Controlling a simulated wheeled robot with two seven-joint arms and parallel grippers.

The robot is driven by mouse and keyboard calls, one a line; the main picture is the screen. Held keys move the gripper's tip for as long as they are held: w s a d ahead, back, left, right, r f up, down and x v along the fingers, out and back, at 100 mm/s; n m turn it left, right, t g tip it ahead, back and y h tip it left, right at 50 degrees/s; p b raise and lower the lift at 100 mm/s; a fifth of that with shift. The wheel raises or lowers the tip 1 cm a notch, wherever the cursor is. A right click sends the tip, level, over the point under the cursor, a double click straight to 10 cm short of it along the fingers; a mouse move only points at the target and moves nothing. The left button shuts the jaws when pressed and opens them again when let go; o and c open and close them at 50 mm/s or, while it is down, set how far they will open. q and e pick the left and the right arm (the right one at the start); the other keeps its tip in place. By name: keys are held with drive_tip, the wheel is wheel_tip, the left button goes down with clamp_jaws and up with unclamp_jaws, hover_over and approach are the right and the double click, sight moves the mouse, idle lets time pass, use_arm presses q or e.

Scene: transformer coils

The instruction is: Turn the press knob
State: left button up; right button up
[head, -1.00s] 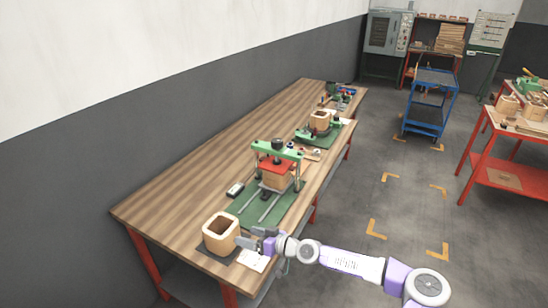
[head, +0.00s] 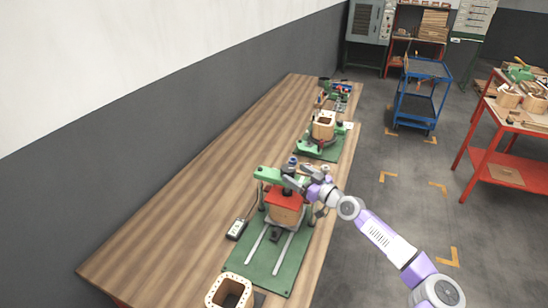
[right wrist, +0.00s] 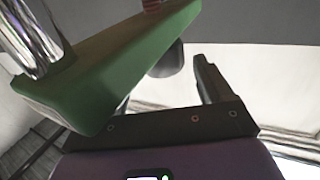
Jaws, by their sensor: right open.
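The press (head: 268,177) stands on the near half of the bench, with a green crossbar, a red plate (head: 286,198) over a wooden block and a green base (head: 262,262). Its dark knob (head: 288,170) sits on top of the crossbar. My right gripper (head: 297,181) is open and reaches in from the right at crossbar height, close to the knob; contact cannot be told. In the right wrist view, the green crossbar (right wrist: 125,70) covers one finger in part, and a dark rounded part (right wrist: 168,60) shows beside it. My left gripper is out of view.
A hollow wooden block (head: 229,292) stands at the near end of the bench, and a small box with a cord (head: 236,229) lies left of the press. Another green fixture with a wooden block (head: 323,126) stands farther back. The bench's left side is clear.

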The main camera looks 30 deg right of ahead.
sight(283, 166)
drive_tip(key=shift+w+a+r, duration=0.15)
drive_tip(key=shift+a+r, duration=0.05)
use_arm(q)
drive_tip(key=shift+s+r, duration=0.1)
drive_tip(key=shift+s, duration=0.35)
use_arm(e)
drive_tip(key=shift+x, duration=2.9)
drive_tip(key=shift+f, duration=0.15)
